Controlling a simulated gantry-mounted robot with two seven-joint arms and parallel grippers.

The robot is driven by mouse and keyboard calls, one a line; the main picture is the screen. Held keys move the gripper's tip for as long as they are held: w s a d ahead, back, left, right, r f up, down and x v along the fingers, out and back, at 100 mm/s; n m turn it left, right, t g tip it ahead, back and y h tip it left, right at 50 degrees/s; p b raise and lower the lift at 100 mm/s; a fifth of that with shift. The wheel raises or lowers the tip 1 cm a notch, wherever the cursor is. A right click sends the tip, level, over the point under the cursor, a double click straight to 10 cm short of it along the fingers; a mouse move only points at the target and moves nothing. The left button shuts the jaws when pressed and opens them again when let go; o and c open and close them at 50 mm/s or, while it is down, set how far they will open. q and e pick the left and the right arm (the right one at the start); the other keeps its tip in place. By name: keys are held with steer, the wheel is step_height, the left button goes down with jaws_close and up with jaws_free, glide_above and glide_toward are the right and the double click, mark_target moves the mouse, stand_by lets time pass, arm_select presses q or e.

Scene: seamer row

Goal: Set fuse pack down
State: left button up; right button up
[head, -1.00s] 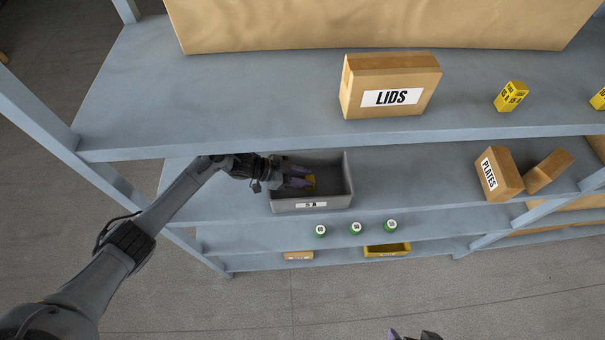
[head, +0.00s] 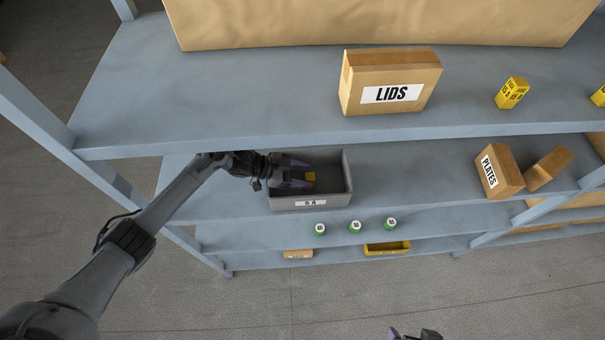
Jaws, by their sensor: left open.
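My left gripper (head: 302,176) reaches into the bin from the left. Its fingers are open around or just beside the block, and part of the block is hidden by them. Whether a finger still touches it I cannot tell. Only the tip of my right gripper (head: 414,334) shows at the bottom edge, too little to tell its opening.
The upper shelf, with a LIDS box (head: 392,82) and yellow packs (head: 512,93), overhangs the bin from behind. A PLATES box (head: 499,171) stands to the right. Green cylinders (head: 355,226) and a yellow tray (head: 387,249) are on lower shelves.

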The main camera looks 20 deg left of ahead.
arm_select(q)
steer(key=shift+s+a+f, duration=0.15)
steer(key=shift+s+f, duration=0.05)
steer(key=shift+f, duration=0.2)
steer(key=shift+r+p, duration=0.3)
steer(key=shift+p, duration=0.05)
steer(key=b+v, duration=0.1)
steer(key=v, duration=1.1)
steer(key=shift+r, duration=0.35)
